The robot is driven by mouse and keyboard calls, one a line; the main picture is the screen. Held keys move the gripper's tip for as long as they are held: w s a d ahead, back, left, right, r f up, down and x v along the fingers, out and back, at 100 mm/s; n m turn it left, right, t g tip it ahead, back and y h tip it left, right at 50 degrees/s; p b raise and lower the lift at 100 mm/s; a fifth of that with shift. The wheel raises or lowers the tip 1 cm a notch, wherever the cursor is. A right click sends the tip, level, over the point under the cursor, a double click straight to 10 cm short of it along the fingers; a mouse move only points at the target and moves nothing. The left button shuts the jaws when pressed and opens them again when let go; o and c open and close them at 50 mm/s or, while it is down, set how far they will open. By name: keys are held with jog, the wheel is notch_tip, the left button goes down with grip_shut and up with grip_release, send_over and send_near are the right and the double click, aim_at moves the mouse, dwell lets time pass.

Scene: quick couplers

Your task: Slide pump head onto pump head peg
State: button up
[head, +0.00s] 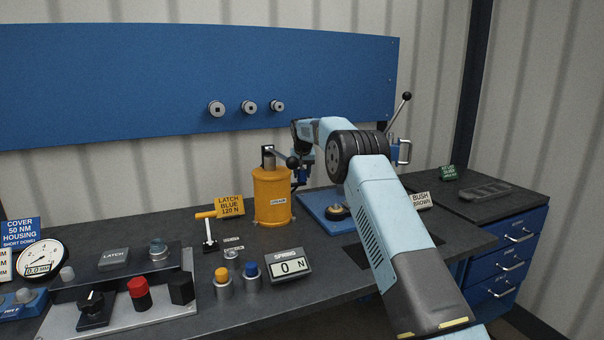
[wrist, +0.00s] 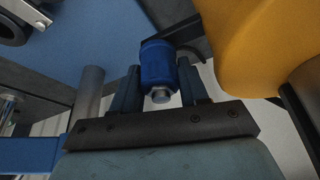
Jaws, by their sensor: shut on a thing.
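My gripper (head: 301,178) is just right of the yellow cylinder (head: 271,198) on the bench, partly hidden by my arm. In the wrist view my gripper (wrist: 160,85) is shut on a blue cylindrical piece (wrist: 157,62) with a short metal tip. It is possibly the pump head, but I cannot tell for sure. A dark bar (wrist: 174,32) passes close behind the blue piece; I cannot tell whether they touch. The yellow cylinder also shows close by in the wrist view (wrist: 262,45). I cannot make out the pump head peg.
A blue tray (head: 318,200) holds a dark round part right of the yellow cylinder. A black-knobbed lever (head: 401,104) rises behind my arm. A blue wall board (head: 120,80) stands behind.

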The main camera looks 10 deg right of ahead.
jog(key=o, duration=1)
jog(key=shift+f, duration=0.15)
jog(key=v, duration=1.3)
jog(key=shift+s+r, duration=0.1)
jog(key=shift+r, duration=0.2)
